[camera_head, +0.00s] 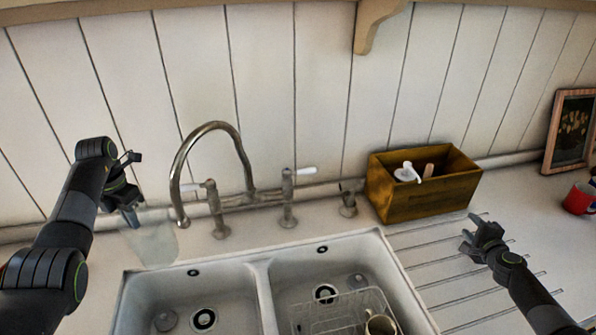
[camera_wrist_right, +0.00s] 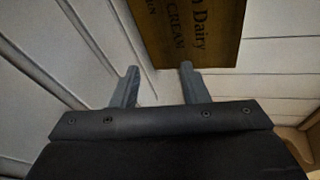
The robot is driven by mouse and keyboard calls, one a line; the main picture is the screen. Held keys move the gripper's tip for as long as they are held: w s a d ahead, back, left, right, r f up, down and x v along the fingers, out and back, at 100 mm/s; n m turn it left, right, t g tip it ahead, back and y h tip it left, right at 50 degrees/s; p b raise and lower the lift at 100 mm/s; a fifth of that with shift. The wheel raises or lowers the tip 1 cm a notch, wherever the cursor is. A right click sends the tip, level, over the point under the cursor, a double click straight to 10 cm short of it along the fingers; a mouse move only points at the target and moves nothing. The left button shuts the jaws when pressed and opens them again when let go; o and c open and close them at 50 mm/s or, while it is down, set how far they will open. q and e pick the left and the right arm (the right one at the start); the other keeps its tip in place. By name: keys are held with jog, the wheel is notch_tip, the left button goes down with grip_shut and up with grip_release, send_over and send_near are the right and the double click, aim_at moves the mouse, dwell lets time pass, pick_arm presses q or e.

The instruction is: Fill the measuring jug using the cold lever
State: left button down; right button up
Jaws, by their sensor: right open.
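A clear measuring jug (camera_head: 152,244) is at the left, by the back left corner of the sink. My left gripper (camera_head: 132,188) is at the jug's upper edge; whether its fingers are closed on the jug is unclear. The curved metal spout (camera_head: 183,160) comes down just right of the jug. The tap has a left white lever (camera_head: 191,187) and a right white lever (camera_head: 306,171); no hot or cold marking is readable. No water stream is visible. My right gripper (camera_head: 468,240) is open and empty above the ridged drainer; its fingers also show in the right wrist view (camera_wrist_right: 158,86).
The double sink (camera_head: 262,290) has a wire rack (camera_head: 340,312) and a mug (camera_head: 380,323) in its right basin. A wooden box (camera_head: 425,200) with a white pump bottle (camera_head: 407,172) stands behind the drainer. A red mug (camera_head: 580,199) and framed picture (camera_head: 570,135) are far right.

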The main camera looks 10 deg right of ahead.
jog(key=w+a+m, duration=0.3)
jog(key=a+m, duration=0.1)
jog(key=a, duration=0.1)
jog(key=w+a+m+t, duration=0.1)
jog(key=w+a+m, duration=0.1)
jog(key=shift+w+a+r, duration=0.3)
jog(key=shift+w+r, duration=0.05)
jog(key=shift+r, duration=0.05)
jog(key=a+m, duration=0.1)
jog(key=w+a+m+y, duration=0.1)
jog(key=a, duration=0.1)
jog(key=w+a, duration=0.1)
jog(key=a, duration=0.1)
jog(key=shift+a+f+m+t, duration=0.25)
jog(key=shift+m+t, duration=0.05)
jog(key=shift+m, duration=0.1)
jog(key=a+f+m+t+y, duration=0.15)
jog(key=a+y, duration=0.25)
jog(key=a, duration=0.7)
jog(key=n+g+y, duration=0.3)
jog(key=n+y, duration=0.3)
jog(key=n, duration=1.2)
send_near(310, 172)
jog(key=shift+t, duration=0.25)
jog(key=x, duration=1.1)
jog(key=shift+f, duration=0.25)
grip_shut()
